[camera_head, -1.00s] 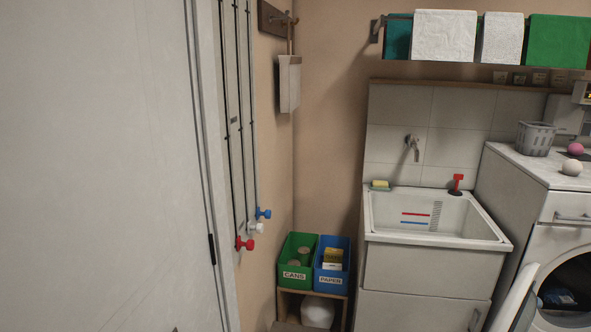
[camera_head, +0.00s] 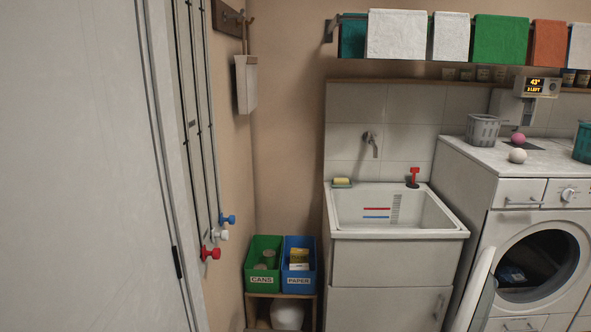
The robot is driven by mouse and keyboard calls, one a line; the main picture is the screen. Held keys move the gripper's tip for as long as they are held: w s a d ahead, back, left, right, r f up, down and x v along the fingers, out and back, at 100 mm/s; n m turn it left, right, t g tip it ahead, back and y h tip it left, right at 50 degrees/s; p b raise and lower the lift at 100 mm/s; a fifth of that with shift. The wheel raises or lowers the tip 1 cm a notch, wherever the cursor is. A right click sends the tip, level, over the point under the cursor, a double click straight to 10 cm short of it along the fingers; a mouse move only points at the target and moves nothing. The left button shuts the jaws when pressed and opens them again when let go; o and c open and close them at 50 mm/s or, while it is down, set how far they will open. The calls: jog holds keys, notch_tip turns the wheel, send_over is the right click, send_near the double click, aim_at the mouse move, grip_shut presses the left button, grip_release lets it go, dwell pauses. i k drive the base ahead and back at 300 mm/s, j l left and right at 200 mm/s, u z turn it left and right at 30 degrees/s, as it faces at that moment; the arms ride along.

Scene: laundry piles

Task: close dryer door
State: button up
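The white front-loading dryer (camera_head: 487,267) stands at the right of the head view. Its round opening (camera_head: 545,232) is uncovered and shows a dark drum with some dark cloth inside. The dryer door (camera_head: 476,288) stands wide open, swung out to the left of the opening and seen nearly edge-on in front of the sink cabinet. Its lower part is cut off by the frame's bottom edge. My gripper is not in the picture.
A utility sink (camera_head: 395,211) stands left of the dryer. Green (camera_head: 264,264) and blue (camera_head: 299,262) recycling bins sit on a low stand. A large white door (camera_head: 75,170) fills the left side. A grey basket (camera_head: 482,129) sits on the dryer top.

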aim_at(471, 300)
jog(key=i+l, duration=0.2)
jog(key=l, duration=0.2)
jog(key=i+l, duration=0.2)
jog(key=l, duration=0.15)
jog(key=i+l, duration=0.2)
jog(key=l, duration=0.2)
jog(key=z, duration=0.05)
